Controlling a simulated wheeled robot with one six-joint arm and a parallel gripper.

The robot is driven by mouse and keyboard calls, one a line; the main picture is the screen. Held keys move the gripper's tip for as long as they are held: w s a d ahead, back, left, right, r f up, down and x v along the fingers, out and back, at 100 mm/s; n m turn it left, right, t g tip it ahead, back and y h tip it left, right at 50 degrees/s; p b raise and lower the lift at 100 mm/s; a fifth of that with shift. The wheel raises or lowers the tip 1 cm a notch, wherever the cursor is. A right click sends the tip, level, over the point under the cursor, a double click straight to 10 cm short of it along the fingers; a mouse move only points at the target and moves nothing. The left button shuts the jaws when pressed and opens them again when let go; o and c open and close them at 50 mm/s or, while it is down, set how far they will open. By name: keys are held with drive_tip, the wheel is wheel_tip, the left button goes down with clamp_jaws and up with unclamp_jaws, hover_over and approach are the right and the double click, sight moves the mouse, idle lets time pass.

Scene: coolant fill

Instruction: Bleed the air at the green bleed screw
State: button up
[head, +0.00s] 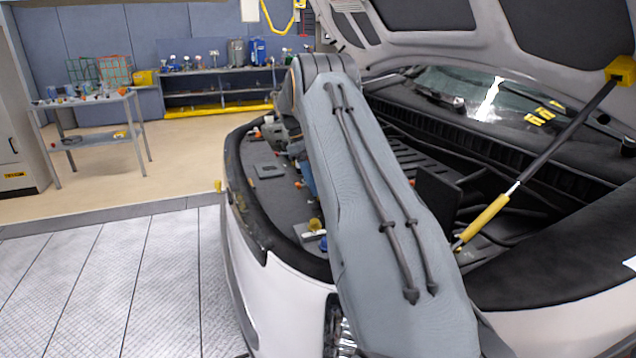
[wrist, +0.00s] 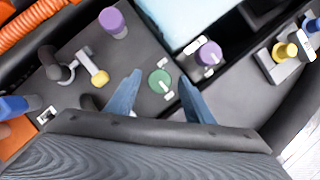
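The green bleed screw (wrist: 160,81) shows in the wrist view as a round green knob with a small pale tab, on a dark grey surface. My gripper (wrist: 159,76) is open, with one blue-grey finger to the left of the green screw and one to the right. Nothing is held between the fingers. I cannot tell how far above the screw the fingertips are. In the head view my arm reaches over the car's open bay and hides the green screw and my gripper.
Purple caps (wrist: 113,22) (wrist: 209,54) and yellow knobs (wrist: 100,77) (wrist: 284,52) stand near the green screw. A pale blue block (wrist: 185,18) lies beyond it, and an orange ribbed hose (wrist: 35,20) runs at upper left. The raised hood (head: 560,45) and its strut (head: 545,148) are at right.

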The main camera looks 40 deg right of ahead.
drive_tip(key=b+v, duration=0.1)
drive_tip(key=v, duration=0.6)
drive_tip(key=shift+r+b, duration=0.3)
drive_tip(key=shift+r, duration=0.05)
drive_tip(key=shift+w+r, duration=0.1)
idle(0.3)
